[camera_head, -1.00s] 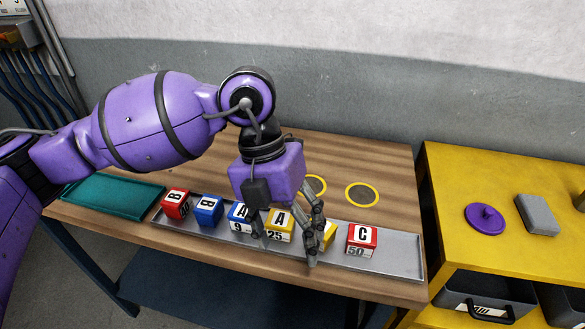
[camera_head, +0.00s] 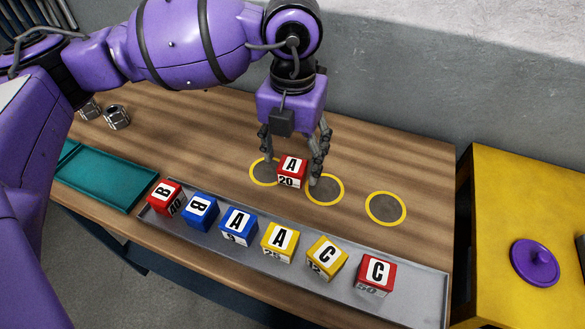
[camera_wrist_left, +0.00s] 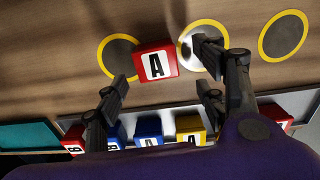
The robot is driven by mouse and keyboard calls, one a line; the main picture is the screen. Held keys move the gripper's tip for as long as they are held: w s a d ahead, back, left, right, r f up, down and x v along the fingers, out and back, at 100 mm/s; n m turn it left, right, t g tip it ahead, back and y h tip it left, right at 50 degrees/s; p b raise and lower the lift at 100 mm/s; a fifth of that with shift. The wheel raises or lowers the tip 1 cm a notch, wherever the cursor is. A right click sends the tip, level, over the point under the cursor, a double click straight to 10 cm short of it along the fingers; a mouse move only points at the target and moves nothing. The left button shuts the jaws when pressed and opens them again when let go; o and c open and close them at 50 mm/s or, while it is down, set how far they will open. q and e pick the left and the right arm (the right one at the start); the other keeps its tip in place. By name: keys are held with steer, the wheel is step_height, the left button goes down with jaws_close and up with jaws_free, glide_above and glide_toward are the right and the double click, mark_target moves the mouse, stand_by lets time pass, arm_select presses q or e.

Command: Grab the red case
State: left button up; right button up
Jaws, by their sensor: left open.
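Several lettered cubes are here, three of them red. The red A cube marked 20 (camera_head: 292,172) sits on the wooden table between two yellow-ringed circles; the left wrist view also shows this cube (camera_wrist_left: 155,64). My left gripper (camera_head: 291,163) is open, with its fingers spread on either side of this cube in the head view and no visible grip on it. The red B cube (camera_head: 165,197) stands at the left of the grey tray (camera_head: 408,298), and the red C cube (camera_head: 375,277) at its right. My right gripper is not in view.
The tray also holds a blue B cube (camera_head: 201,209), blue A (camera_head: 238,226), yellow A (camera_head: 279,242) and yellow C (camera_head: 327,258). A teal tray (camera_head: 105,178) lies left. A ringed circle (camera_head: 386,207) at right is empty. A yellow bench (camera_head: 500,195) with a purple lid (camera_head: 535,262) stands right.

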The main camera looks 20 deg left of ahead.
mark_target(292, 164)
arm_select(q)
steer(key=f, duration=0.2)
steer(key=shift+w+a+f, duration=0.2)
steer(key=shift+w+f, duration=0.2)
steer(key=shift+f, duration=0.4)
steer(key=c, duration=1.4)
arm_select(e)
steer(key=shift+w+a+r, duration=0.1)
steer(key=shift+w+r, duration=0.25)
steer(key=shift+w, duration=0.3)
